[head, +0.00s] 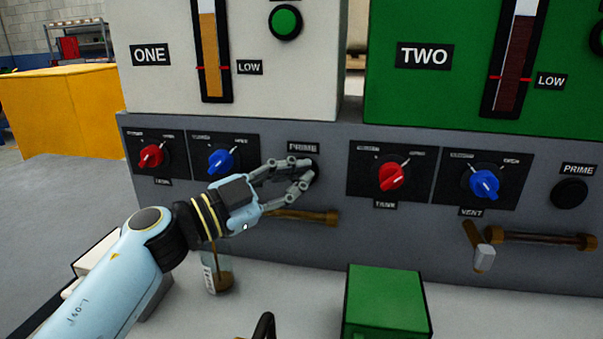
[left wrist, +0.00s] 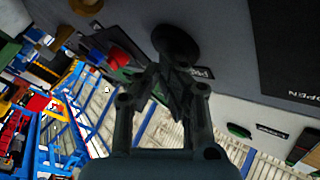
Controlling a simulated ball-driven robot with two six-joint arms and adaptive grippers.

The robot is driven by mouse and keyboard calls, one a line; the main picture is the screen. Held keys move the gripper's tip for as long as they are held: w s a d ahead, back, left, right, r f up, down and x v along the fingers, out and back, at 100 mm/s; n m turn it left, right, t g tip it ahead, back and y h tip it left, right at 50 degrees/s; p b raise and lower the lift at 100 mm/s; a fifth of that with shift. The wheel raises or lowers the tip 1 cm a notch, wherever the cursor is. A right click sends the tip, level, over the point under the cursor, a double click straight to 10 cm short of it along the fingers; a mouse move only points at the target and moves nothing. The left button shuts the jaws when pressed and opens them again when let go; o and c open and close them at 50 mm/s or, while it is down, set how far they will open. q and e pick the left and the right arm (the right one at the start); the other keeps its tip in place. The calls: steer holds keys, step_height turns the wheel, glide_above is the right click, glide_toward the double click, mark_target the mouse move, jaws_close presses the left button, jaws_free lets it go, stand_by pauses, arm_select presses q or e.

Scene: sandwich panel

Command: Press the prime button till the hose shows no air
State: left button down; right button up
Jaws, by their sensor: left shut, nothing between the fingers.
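My left gripper (head: 305,172) is shut and empty, its fingertips at the black button under the PRIME label (head: 303,148) on the grey panel below unit ONE. The fingers cover most of that button in the head view. In the left wrist view the dark round button (left wrist: 176,42) sits right at the tips of my left gripper (left wrist: 178,64); I cannot tell whether it is pushed in. A brown pipe (head: 300,215) runs below it, partly behind my wrist. A clear piece with brown (head: 218,275) is below my wrist; air in it cannot be made out. My right gripper is not in view.
A red knob (head: 151,155) and a blue knob (head: 220,161) are left of the button. Another red knob (head: 391,176), blue knob (head: 484,183) and PRIME button (head: 569,193) belong to unit TWO. A green box (head: 387,300) stands in front.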

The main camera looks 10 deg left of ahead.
arm_select(q)
steer(key=shift+s+p, duration=0.65)
steer(key=shift+s, duration=0.2)
steer(key=s+p, duration=0.2)
steer(key=s, duration=0.3)
steer(key=shift+p, duration=0.4)
stand_by(0.4)
